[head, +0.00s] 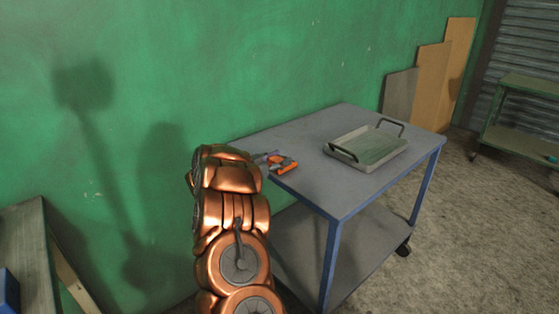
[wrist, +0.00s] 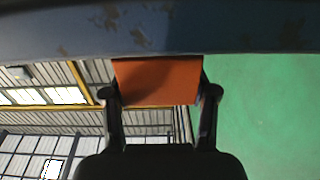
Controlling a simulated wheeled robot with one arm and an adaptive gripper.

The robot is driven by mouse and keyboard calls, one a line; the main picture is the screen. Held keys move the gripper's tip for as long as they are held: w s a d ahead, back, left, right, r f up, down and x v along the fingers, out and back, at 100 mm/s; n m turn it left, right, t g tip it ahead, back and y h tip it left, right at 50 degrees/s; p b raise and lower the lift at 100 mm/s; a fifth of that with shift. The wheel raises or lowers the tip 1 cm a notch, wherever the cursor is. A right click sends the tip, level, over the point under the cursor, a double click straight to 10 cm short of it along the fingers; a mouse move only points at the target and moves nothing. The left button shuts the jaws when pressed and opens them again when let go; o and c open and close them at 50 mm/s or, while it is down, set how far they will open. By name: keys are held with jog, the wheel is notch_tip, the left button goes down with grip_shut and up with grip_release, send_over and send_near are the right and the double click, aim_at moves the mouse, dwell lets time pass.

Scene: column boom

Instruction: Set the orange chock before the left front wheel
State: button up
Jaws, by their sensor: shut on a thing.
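The orange chock (wrist: 155,80) is between the two dark fingers of my gripper (wrist: 160,100) in the wrist view, and the gripper is shut on it. In the head view an orange piece (head: 284,163), seemingly the same chock, shows at the left edge of the grey-topped cart (head: 345,205), beside my gripper (head: 272,160). My copper arm hides part of that area. I cannot tell whether the chock touches the cart. One dark castor (head: 404,247) shows under the cart's right side. The left front wheel cannot be made out.
A metal tray (head: 340,153) with two handles stands on the cart top. A worn blue-grey edge (wrist: 230,30) lies close across the top of the wrist view. Boards (head: 432,72) lean on the green wall. A green shelf cart (head: 520,120) stands at right. Floor at lower right is clear.

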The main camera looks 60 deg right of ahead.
jog(key=shift+f, duration=0.2)
jog(key=o, duration=1.3)
jog(key=shift+r, duration=0.15)
jog(key=v, duration=1.2)
